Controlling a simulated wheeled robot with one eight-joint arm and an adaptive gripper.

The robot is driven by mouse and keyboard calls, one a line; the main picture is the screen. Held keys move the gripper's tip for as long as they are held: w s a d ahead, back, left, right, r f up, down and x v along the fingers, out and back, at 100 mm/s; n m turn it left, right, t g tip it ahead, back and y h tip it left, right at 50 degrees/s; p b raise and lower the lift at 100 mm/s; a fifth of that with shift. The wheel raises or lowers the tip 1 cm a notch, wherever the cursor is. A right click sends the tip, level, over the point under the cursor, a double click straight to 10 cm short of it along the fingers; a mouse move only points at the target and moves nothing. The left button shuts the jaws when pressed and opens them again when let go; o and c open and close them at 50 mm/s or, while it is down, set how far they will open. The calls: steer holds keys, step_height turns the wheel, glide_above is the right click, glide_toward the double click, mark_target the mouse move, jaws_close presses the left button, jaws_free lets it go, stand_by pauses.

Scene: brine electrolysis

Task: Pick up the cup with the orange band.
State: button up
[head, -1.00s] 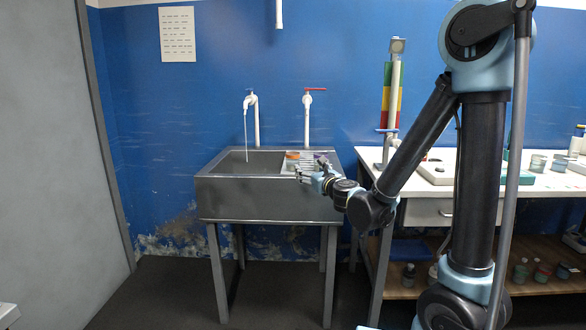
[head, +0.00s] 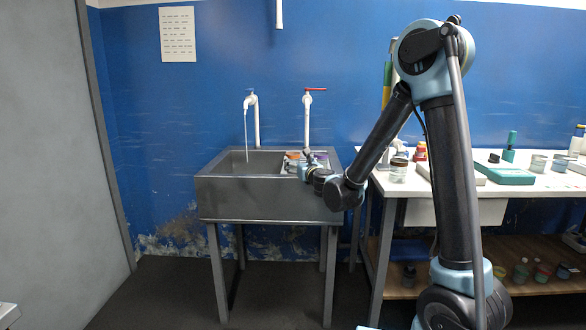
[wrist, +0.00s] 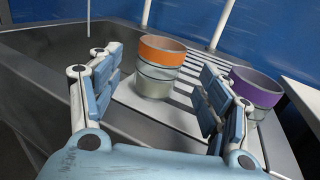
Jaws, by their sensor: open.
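The cup with the orange band (wrist: 158,72) stands upright on the ribbed drainboard of the sink in the wrist view. It also shows small in the head view (head: 292,156). My gripper (wrist: 160,90) is open, one finger on each side of the picture, with the cup between and a little beyond the fingers. I cannot tell whether any finger touches it. A cup with a purple band (wrist: 254,90) stands to the right, just outside the right finger, which partly hides it. It shows in the head view (head: 320,157) too.
The sink (head: 262,194) has its basin to the left of the cups, with water running from a white tap (head: 252,115). A second tap with a red handle (head: 308,112) stands behind. A white bench (head: 540,185) with jars is at the right.

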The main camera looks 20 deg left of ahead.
mark_target(295, 159)
steer(key=shift+x, duration=2.7)
steer(key=shift+d+r, duration=0.1)
steer(key=c, duration=1.3)
